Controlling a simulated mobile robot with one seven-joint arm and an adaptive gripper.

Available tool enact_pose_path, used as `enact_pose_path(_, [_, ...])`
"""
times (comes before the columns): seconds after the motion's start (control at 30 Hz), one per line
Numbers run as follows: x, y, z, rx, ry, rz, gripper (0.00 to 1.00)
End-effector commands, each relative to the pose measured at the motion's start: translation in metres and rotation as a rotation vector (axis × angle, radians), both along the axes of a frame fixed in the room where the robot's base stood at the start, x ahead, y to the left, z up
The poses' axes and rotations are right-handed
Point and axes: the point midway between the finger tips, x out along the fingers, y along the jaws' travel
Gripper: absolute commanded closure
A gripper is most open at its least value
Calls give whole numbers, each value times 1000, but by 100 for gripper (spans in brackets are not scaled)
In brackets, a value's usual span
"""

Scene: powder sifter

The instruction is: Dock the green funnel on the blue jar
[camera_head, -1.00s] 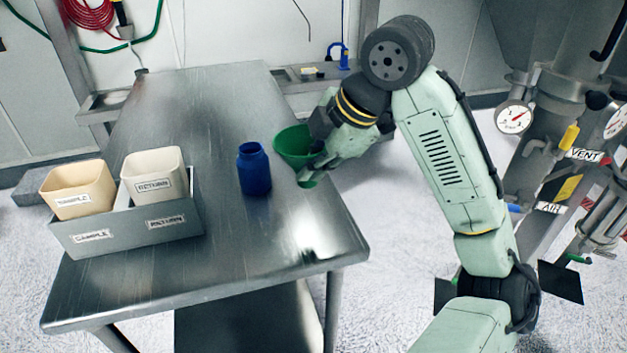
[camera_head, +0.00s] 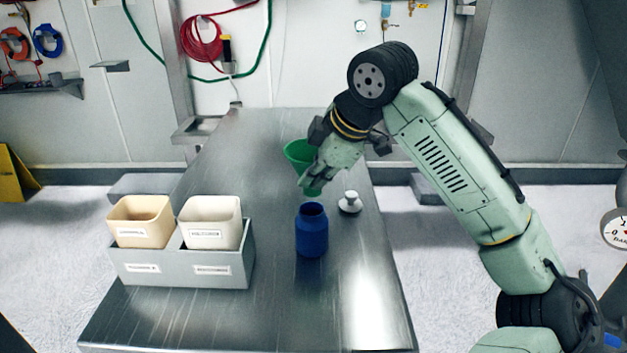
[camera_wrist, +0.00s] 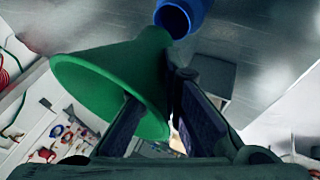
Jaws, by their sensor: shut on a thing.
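The green funnel (camera_head: 298,153) is held in my gripper (camera_head: 306,178), which is shut on it. In the head view the funnel's wide mouth faces up and its narrow end shows just above and behind the blue jar. The blue jar (camera_head: 311,236) stands upright and open on the steel table, apart from the funnel. In the wrist view the funnel (camera_wrist: 110,80) fills the left middle, with my gripper's fingers (camera_wrist: 155,105) against it. The jar (camera_wrist: 190,12) shows at the top edge there, near the funnel's narrow end. My fingers hide part of the funnel.
A grey holder (camera_head: 180,272) with a tan bin (camera_head: 141,222) and a white bin (camera_head: 211,223) stands left of the jar. A small white knobbed object (camera_head: 349,203) sits right of the jar. The steel table (camera_head: 370,300) is clear at the front right.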

Motion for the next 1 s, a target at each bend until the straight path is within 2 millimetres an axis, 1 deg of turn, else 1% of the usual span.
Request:
enact_pose_path(0.17, [1, 0, -5, 1, 0, -4, 100])
enact_pose_path(0.27, [1, 0, -12, 1, -1, -4, 100])
enact_pose_path(0.6, [1, 0, -48, 1, 0, -4, 100])
enact_pose_path(0.7, [1, 0, -55, 0, -2, -4, 100])
enact_pose_path(0.83, [1, 0, -58, 1, -2, -4, 100])
enact_pose_path(1.0, [1, 0, -57, 1, -1, -4, 100])
